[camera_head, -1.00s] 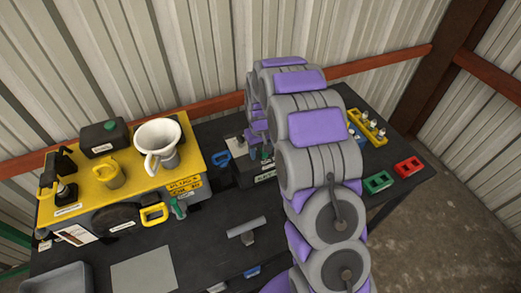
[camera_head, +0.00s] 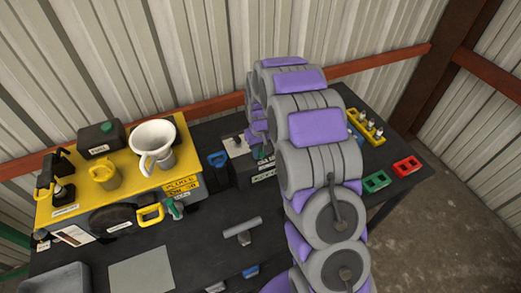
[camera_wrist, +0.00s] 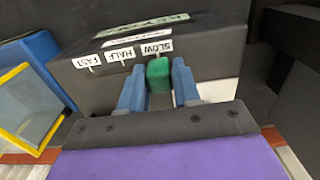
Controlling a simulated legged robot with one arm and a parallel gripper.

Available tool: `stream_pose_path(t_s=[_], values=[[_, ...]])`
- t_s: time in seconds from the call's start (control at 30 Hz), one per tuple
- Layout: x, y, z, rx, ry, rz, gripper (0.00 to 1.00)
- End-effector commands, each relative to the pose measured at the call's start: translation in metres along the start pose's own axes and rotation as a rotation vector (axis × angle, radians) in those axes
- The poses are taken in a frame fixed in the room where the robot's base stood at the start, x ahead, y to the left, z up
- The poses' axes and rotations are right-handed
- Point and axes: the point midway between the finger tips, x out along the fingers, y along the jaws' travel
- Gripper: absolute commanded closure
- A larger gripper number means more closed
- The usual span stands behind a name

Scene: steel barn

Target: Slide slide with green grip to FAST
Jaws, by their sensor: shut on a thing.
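A dark box (camera_wrist: 85,82) carries the labels FAST, HALF and SLOW, from left to right in the wrist view. The slide's green grip (camera_wrist: 158,74) stands at the SLOW label, the right end of the row. My gripper (camera_wrist: 159,86) is shut on the green grip, with one blue finger on each side of it. In the head view the same box (camera_head: 239,168) stands on the black bench, left of my arm. My arm hides the fingers and most of the grip there.
A yellow-topped machine (camera_head: 128,178) with a white jug (camera_head: 153,142) stands left of the box. A blue handle (camera_head: 217,159) is between them. A grey T-shaped piece (camera_head: 242,231) lies in front. Green (camera_head: 376,182) and red (camera_head: 406,167) blocks sit at right.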

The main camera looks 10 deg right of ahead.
Motion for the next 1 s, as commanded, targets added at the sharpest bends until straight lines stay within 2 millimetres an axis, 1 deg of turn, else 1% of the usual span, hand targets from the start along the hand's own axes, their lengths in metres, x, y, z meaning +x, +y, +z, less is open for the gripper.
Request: stream_pose_path(t_s=[0.07,0.17,0.27,0.3,0.4,0.5,0.63,0.9,0.93,1.0], values=[[-0.001,0.001,-0.002,0.0,0.006,0.001,1.0],[-0.002,0.012,-0.002,0.002,0.006,0.0,1.0],[-0.002,0.035,-0.002,0.004,0.006,0.0,1.0],[-0.002,0.045,-0.003,0.005,0.007,0.001,1.0],[-0.002,0.07,-0.004,0.005,0.01,0.002,1.0],[-0.002,0.086,-0.004,0.003,0.011,0.002,1.0],[-0.002,0.096,-0.004,0.0,0.009,0.004,1.0],[-0.002,0.098,-0.004,0.0,0.01,0.005,1.0],[-0.002,0.098,-0.004,0.0,0.011,0.004,0.66],[-0.002,0.098,-0.003,0.0,0.01,0.003,0.6]])
